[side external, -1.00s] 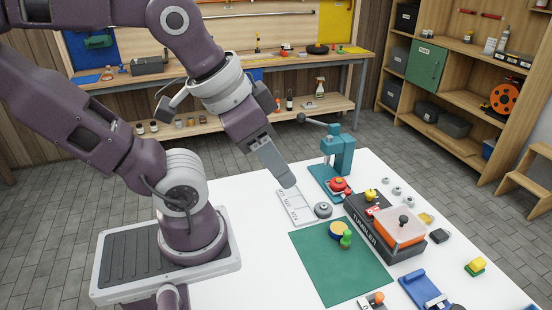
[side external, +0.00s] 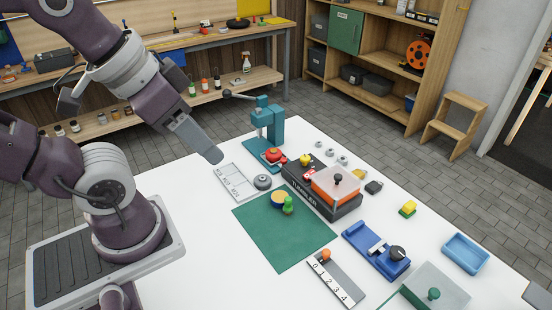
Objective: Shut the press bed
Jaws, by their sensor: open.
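The teal press (side external: 268,128) stands at the back edge of the white table, with a lever arm reaching left from its top. Its flat teal base (side external: 262,154) extends toward the front left, and a red round piece (side external: 274,155) sits on it. I cannot tell which part is the movable bed, or how far open it is. My gripper (side external: 216,158) points down to the right, left of the press base and apart from it, above the back end of the marked white tray. It is open, seen edge-on, and nothing shows in it.
The marked white tray (side external: 233,188) and a grey round weight (side external: 262,182) lie in front of the press. The tumbler box (side external: 318,201) stands to its right. A green mat (side external: 272,240), a blue fixture (side external: 366,247) and a numbered slider (side external: 332,284) lie nearer.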

